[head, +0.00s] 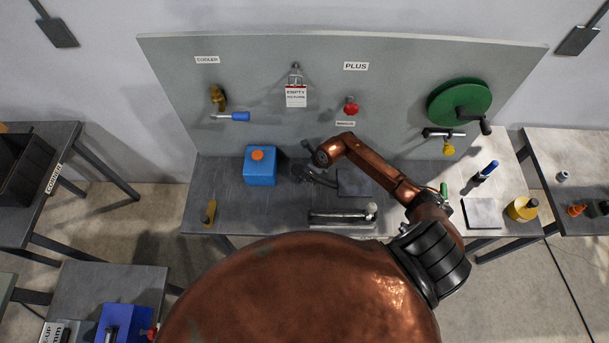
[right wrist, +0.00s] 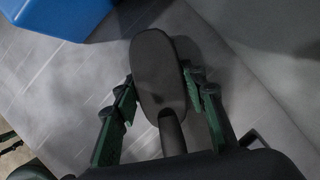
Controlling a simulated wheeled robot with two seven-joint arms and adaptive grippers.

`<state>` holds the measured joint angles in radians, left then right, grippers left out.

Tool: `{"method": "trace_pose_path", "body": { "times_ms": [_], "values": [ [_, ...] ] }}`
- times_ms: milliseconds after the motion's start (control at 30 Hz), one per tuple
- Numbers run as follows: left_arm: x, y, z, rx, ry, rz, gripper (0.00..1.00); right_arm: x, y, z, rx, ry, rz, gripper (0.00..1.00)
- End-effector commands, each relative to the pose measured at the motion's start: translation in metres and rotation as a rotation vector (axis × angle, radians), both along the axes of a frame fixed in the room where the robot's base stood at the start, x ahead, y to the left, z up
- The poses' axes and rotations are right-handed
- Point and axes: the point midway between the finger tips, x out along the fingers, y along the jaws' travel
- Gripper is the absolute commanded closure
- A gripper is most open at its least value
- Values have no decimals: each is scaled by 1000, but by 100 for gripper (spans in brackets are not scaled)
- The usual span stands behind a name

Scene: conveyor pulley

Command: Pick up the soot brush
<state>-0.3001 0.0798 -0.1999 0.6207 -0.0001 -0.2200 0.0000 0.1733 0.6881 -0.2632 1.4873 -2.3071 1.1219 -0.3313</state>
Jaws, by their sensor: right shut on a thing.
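The soot brush (right wrist: 156,68), a dark thing with a flat oval head and a narrow neck, shows in the right wrist view over the grey bench top. My right gripper (right wrist: 160,84) has its dark green fingers on both sides of it and is shut on it. In the head view my right gripper (head: 303,173) is low over the bench, just right of the blue box; the brush is hard to tell apart from it there. My left gripper is not in view.
The blue box (head: 260,167) with an orange cap stands close to the right gripper. A metal tool (head: 340,216) lies at the bench's front. The upright panel (head: 250,100) with valves, a padlock tag and a green wheel (head: 455,103) rises behind.

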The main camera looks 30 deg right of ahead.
Motion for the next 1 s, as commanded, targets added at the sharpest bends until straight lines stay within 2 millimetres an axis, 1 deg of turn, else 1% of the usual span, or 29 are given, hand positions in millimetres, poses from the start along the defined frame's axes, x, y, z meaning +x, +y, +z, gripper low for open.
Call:
{"method": "trace_pose_path", "body": {
  "times_ms": [33, 300, 367, 633, 767, 867, 1000],
  "values": [
    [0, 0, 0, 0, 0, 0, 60, 0, 0, 0, 0, 0, 0, 70],
    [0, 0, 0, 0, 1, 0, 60, 0, 0, 0, 0, 0, 0, 88],
    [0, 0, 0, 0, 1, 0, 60, 0, 0, 1, 0, -1, 0, 91],
    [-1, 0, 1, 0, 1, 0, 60, 0, 0, 2, -1, -2, 1, 91],
    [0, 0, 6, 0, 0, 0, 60, -1, 3, 8, -1, -1, 3, 91],
    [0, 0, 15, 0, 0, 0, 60, -1, 5, 18, -1, -3, 2, 91],
    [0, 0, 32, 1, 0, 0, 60, 0, 5, 42, -2, -3, 5, 91]
  ]
}}
